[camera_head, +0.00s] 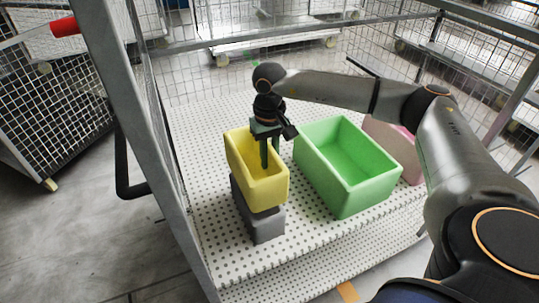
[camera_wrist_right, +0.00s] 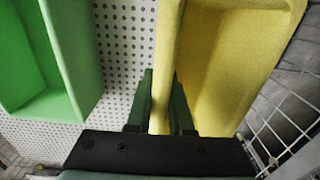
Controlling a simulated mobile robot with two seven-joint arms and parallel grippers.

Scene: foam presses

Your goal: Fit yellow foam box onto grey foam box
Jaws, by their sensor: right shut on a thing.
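The yellow foam box (camera_head: 265,190) is an open-topped box sitting over the grey foam box (camera_head: 262,226) in the head view. The grey box stands on the perforated shelf, mostly hidden under the yellow one; its lower part shows at the front and left. I cannot tell whether the yellow box is fully seated. My right gripper (camera_head: 270,155) reaches down at the yellow box's right wall. In the right wrist view its fingers (camera_wrist_right: 160,105) straddle that wall of the yellow box (camera_wrist_right: 225,60) and are shut on it. My left gripper is in neither view.
A larger open green foam box (camera_head: 347,165) stands just right of the yellow one, with a pink box (camera_head: 410,165) behind it. The perforated white shelf (camera_head: 210,215) has a grey post (camera_head: 135,120) on its left and wire mesh at the back.

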